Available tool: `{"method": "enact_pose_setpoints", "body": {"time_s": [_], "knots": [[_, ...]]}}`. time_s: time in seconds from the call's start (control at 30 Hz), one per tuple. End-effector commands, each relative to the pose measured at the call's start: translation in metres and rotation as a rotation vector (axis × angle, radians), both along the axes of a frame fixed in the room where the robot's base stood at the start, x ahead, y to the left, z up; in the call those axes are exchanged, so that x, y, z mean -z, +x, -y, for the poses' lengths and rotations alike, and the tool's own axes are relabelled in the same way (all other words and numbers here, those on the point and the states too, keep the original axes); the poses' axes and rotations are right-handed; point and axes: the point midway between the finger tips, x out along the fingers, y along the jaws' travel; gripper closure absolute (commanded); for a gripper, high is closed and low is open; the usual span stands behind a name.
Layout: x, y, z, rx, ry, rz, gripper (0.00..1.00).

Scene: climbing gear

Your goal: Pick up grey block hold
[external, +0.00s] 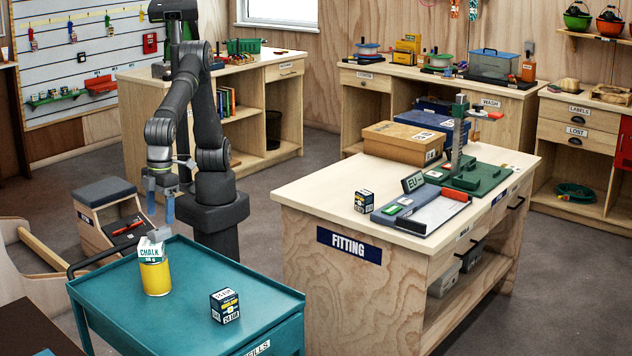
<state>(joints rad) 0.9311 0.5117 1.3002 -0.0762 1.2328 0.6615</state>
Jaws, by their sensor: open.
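No grey block hold can be made out with certainty. A small pale grey piece (159,234) shows at the top of a white and green chalk carton (151,249). I cannot tell whether it is the carton's own top or a separate block. The carton sits on or in a yellow cylinder (155,278) on the teal cart (215,268). My gripper (160,214) is open, pointing down above the carton, with its blue-grey fingers apart and nothing visible between them.
A dark printed box (224,306) stands right of the cylinder on the cart. The wooden fitting bench (320,192) to the right bears another small box (364,201), a cardboard box (404,142) and a green fixture (470,178). A grey-topped stool (105,192) stands behind the cart.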

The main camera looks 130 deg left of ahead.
Motion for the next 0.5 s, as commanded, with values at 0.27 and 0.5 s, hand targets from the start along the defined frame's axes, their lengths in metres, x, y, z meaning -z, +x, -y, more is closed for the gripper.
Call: {"method": "enact_pose_setpoints", "body": {"time_s": [0.27,0.5], "knots": [[0.040,-0.002,0.007,0.000,0.002,-0.002,0.34],[0.049,-0.002,0.009,0.000,-0.001,0.000,0.34]]}}
